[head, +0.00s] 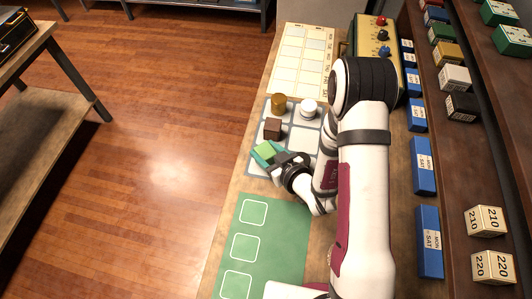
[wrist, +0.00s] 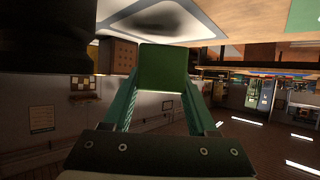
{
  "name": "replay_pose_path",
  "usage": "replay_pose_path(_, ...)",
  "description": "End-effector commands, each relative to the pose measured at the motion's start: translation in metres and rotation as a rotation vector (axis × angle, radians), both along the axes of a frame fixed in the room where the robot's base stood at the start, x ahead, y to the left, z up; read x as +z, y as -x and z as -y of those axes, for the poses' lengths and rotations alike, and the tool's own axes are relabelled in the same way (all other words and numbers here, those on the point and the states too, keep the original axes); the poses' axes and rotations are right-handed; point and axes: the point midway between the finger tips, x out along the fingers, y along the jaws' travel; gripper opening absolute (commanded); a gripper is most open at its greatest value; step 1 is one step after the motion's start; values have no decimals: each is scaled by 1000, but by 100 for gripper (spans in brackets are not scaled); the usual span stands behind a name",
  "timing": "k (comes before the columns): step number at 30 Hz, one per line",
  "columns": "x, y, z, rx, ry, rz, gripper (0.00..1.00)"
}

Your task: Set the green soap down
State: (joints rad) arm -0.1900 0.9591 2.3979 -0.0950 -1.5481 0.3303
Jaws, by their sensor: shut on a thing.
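The green soap (head: 265,150) is a light green block at the tip of my gripper (head: 269,154). In the wrist view the soap (wrist: 163,68) sits between the two green fingers of my gripper (wrist: 162,82), which is shut on it. In the head view it is over the grey grid board (head: 257,170), at the left column below the brown block. Whether the soap touches the board cannot be told. A green mat (head: 233,218) with white-outlined squares lies nearer on the same table.
A cream chart (head: 291,61) lies beyond. Blue boxes (head: 423,166) line the right side. The mat's visible squares are empty.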

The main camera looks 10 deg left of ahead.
Motion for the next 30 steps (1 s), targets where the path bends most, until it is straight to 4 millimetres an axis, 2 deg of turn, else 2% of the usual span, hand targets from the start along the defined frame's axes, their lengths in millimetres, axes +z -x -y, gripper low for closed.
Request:
replay_pose_path(1,-10,0,0,-1,0,-3,0)
replay_pose_path(3,-16,0,0,-1,0,0,0)
replay_pose_path(13,-20,-1,1,-1,-1,0,0)
replay_pose_path(14,-20,-1,1,-1,0,0,60)
replay_pose_path(18,-20,-1,1,-1,-1,0,85)
replay_pose_path(19,-20,-1,1,-1,-1,0,88)
replay_pose_path(27,-18,-1,1,-1,-1,2,88)
replay_pose_path(30,-11,8,11,-4,0,0,88)
